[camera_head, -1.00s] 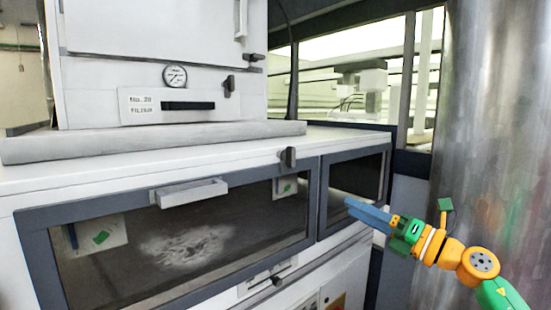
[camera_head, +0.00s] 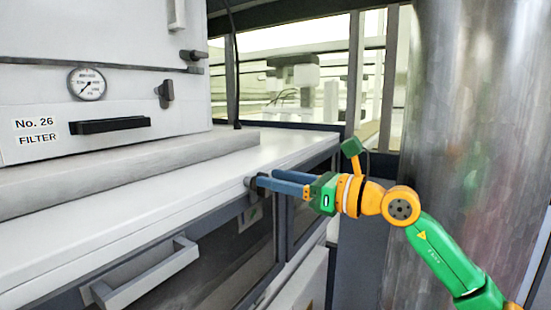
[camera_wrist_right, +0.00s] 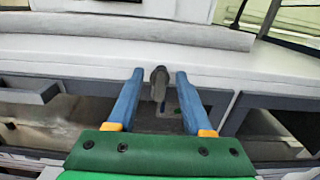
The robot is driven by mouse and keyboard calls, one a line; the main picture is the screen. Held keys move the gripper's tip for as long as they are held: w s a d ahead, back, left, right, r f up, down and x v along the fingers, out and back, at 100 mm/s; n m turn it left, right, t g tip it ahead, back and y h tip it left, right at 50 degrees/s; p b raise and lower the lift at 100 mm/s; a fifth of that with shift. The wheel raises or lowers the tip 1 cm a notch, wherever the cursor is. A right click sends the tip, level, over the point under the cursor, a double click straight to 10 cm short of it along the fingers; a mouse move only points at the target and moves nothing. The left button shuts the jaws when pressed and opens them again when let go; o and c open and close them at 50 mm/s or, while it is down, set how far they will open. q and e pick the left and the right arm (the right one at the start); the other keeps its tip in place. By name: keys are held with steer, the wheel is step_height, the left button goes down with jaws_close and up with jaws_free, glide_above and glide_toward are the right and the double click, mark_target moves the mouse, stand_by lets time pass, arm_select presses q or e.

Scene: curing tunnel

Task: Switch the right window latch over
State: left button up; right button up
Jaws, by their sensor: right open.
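The window latch (camera_head: 252,187) is a small dark knob on the top frame of the long window, just under the white ledge. In the right wrist view the latch (camera_wrist_right: 159,86) stands upright between the two blue fingers, with a gap on each side. My right gripper (camera_head: 268,179) is open, its fingertips at the latch. In the right wrist view the gripper (camera_wrist_right: 160,74) has its fingers to the left and right of the latch. In the head view the fingers partly cover the latch. My left gripper is not in view.
A pale window handle (camera_head: 145,272) sticks out at the lower left. The white ledge (camera_head: 190,185) above the window is clear. A filter housing (camera_head: 110,115) with a gauge (camera_head: 87,84) stands behind. A large metal cylinder (camera_head: 465,130) rises close to my right arm.

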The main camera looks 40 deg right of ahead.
mark_target(260, 189)
steer(key=w, duration=0.1)
steer(key=w+f, duration=0.1)
steer(key=shift+w+a, duration=0.35)
steer(key=shift+s+a, duration=0.1)
steer(key=shift+a, duration=0.05)
steer(key=c, duration=0.3)
steer(key=shift+s+r, duration=0.15)
steer(key=shift+s, duration=0.05)
steer(key=c, duration=0.4)
jaws_close()
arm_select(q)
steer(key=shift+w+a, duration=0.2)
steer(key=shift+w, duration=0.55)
